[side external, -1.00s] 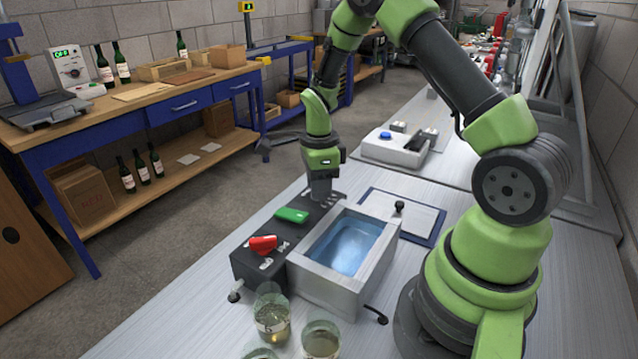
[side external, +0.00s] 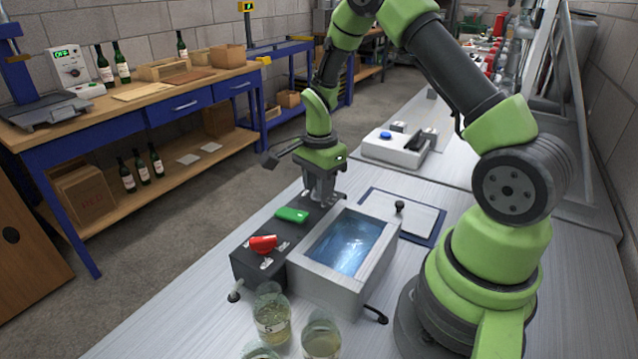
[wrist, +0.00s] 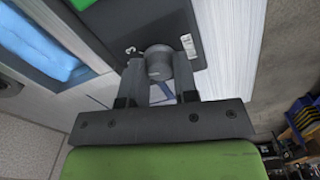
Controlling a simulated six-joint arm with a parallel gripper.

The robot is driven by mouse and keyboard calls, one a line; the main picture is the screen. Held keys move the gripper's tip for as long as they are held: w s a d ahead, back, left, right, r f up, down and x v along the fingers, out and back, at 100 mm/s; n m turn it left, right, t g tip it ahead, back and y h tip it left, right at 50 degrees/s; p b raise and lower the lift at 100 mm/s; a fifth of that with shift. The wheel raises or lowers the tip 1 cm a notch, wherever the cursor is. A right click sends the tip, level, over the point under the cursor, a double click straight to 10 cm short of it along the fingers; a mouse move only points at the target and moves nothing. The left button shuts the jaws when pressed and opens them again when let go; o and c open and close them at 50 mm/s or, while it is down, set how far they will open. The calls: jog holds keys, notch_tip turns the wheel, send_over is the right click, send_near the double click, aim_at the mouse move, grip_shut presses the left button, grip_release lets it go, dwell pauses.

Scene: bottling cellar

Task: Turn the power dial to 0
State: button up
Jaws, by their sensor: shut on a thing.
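The power dial (wrist: 158,62) is a round grey knob on the far end of the black control panel (wrist: 112,28). In the wrist view it sits between the two fingers of my gripper (wrist: 159,76), which is shut on it. In the side view my gripper (side external: 322,197) points straight down at the panel's far end and hides the dial. A white label (wrist: 188,47) lies right of the dial, and a small white mark (wrist: 130,50) lies left of it. I cannot read the setting.
A red knob (side external: 262,243) and a green block (side external: 292,215) are on the same panel. The metal-rimmed water bath (side external: 300,262) adjoins it. Glass beakers (side external: 271,318) stand at the front. A blue-edged board (side external: 437,236) lies behind the bath.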

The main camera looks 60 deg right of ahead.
jog(key=n, duration=0.6)
jog(key=shift+n, duration=0.3)
jog(key=n, duration=0.5)
jog(key=shift+n, duration=0.3)
jog(key=o, duration=0.9)
notch_tip(320, 180, up, 10)
